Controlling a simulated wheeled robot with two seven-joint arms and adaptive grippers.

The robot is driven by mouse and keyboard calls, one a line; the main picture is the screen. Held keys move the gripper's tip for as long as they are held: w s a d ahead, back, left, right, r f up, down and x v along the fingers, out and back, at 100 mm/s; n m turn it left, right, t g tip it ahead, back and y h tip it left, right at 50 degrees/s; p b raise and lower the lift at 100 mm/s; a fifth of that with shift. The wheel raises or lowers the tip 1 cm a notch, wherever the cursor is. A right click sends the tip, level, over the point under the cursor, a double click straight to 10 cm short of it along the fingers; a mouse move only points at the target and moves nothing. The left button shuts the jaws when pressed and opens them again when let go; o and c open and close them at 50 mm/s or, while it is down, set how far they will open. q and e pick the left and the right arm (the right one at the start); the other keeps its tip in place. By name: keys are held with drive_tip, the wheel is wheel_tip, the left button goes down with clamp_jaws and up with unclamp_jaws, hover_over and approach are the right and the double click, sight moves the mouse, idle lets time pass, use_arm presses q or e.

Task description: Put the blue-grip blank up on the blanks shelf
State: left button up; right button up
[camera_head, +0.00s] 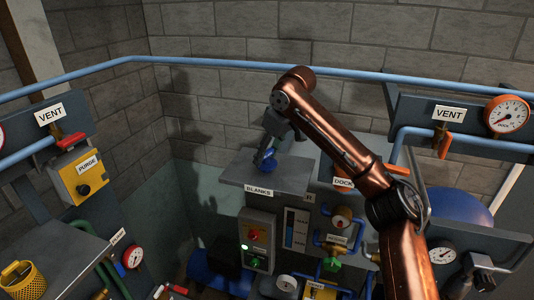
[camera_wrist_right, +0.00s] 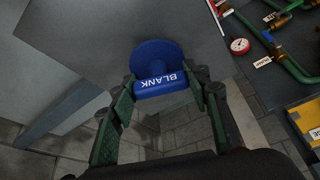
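The blue-grip blank (camera_head: 268,166) is at the top of the grey blanks shelf (camera_head: 238,172), whose front edge has a BLANKS label. In the right wrist view, the blank (camera_wrist_right: 155,55) shows a round blue disc and a grip lettered BLANK. My right gripper (camera_head: 267,152) reaches down over the shelf. Its fingers (camera_wrist_right: 163,82) lie against both sides of the grip and appear shut on it. The shelf surface (camera_wrist_right: 85,40) shows behind the disc; I cannot tell whether the disc touches it. My left gripper is out of view.
A DOCK-labelled panel (camera_head: 343,182) stands right of the shelf, partly behind my right arm. Gauges, valves and a control box (camera_head: 256,243) are below. A blue pipe (camera_head: 205,62) crosses the wall behind. A yellow basket (camera_head: 22,279) stands on the left bench.

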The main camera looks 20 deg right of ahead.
sight(268, 153)
drive_tip(key=shift+o, duration=0.7)
drive_tip(key=o, duration=0.3)
drive_tip(key=shift+s+r, duration=0.2)
drive_tip(key=shift+s, duration=0.25)
drive_tip(key=shift+w, duration=0.1)
drive_tip(key=shift+w+f, duration=0.1)
drive_tip(key=shift+w, duration=0.1)
drive_tip(key=b+v, duration=0.2)
drive_tip(key=v, duration=0.4)
drive_tip(key=shift+s, duration=0.25)
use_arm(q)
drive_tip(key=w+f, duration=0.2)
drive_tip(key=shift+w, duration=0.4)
use_arm(e)
drive_tip(key=v, duration=0.6)
drive_tip(key=shift+w, duration=0.1)
